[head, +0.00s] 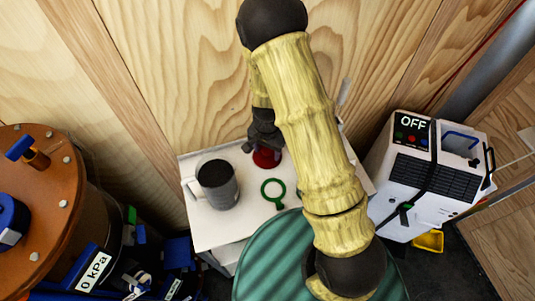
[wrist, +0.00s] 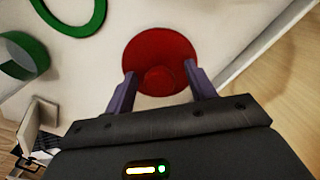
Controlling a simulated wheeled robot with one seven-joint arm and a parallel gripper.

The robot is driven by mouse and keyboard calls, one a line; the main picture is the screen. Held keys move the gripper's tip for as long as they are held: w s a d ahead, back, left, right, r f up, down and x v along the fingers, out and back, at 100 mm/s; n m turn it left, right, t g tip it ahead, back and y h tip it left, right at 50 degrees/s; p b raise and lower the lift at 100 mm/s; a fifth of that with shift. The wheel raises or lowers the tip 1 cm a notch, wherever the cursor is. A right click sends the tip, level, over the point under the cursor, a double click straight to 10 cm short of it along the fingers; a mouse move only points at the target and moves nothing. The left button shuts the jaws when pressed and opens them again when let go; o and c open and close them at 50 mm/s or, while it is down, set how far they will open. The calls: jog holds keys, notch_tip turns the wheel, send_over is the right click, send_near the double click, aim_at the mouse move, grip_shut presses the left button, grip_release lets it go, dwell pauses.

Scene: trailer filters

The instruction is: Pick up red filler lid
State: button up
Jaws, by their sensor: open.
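The red filler lid (head: 267,157) lies on the white table (head: 215,233) near the wooden wall, partly hidden by my gripper in the head view. In the wrist view the lid (wrist: 160,55) is a round red disc with a raised knob in its middle. My gripper (wrist: 158,82) is open, its two purple fingers on either side of the knob and overlapping the disc's near edge in the picture. I cannot tell whether the fingers touch the lid. In the head view my gripper (head: 264,142) is at the lid.
A grey mug (head: 217,185) stands left of the lid. A green ring with a handle (head: 273,191) lies in front. A white machine marked OFF (head: 405,175) is at right, a large brown drum (head: 45,190) at left, and a green ribbed round surface (head: 270,265) in front.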

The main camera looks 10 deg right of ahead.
aim_at(267, 150)
jog(key=c, duration=1.1)
jog(key=shift+o, duration=0.2)
jog(key=shift+r, duration=0.1)
jog(key=shift+w+r, duration=0.15)
jog(key=shift+r, duration=0.05)
notch_tip(267, 150, up, 10)
jog(key=shift+f, duration=0.25)
